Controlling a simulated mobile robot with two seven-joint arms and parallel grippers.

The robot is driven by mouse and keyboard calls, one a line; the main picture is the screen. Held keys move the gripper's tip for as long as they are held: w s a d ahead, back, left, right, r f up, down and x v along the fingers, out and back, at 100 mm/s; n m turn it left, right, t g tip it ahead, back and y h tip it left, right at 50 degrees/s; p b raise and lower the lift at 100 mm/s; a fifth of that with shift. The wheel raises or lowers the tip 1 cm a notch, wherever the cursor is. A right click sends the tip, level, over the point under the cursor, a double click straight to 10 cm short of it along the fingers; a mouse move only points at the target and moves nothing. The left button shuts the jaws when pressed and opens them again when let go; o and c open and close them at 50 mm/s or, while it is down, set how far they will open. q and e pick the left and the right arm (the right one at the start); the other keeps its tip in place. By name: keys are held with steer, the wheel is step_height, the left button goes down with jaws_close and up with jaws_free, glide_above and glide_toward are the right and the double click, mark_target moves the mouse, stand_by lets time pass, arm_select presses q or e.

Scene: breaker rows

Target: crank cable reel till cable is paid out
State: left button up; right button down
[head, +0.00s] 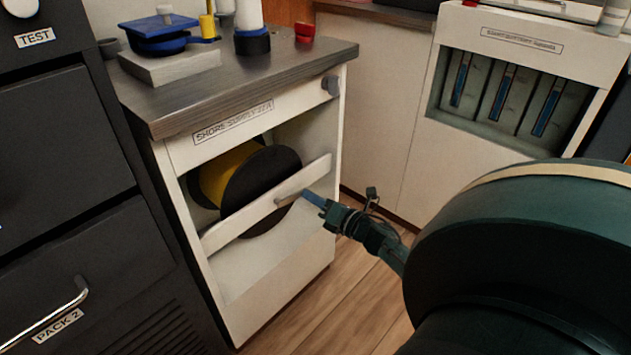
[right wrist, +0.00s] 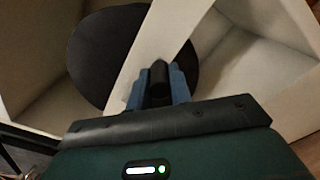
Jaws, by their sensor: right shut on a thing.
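The cable reel shows in the head view as a dark round flange (head: 262,182) with a yellow drum (head: 222,172) behind it, inside the open bay of a white cabinet. In the right wrist view the dark flange (right wrist: 98,58) fills the upper left. A pale bar (head: 240,224) crosses the front of the reel. My right gripper (head: 308,197) reaches in from the right at this bar. Its blue fingers are shut on a dark crank handle (right wrist: 158,78), seen end-on between them in the right wrist view. My left gripper is out of view, and no loose cable shows.
The cabinet's grey top (head: 245,65) holds a pale block, blue items and a red cup (head: 305,32). Black drawers (head: 60,150) stand close on the left. A white unit (head: 500,90) with blue-striped slots is at the right. Wooden floor (head: 340,300) lies open in front.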

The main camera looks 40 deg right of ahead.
steer(key=c, duration=1.3)
jaws_free()
steer(key=shift+o, duration=0.2)
steer(key=s+d+p, duration=0.1)
steer(key=s+p, duration=0.1)
steer(key=s, duration=1.1)
steer(key=shift+p, duration=0.4)
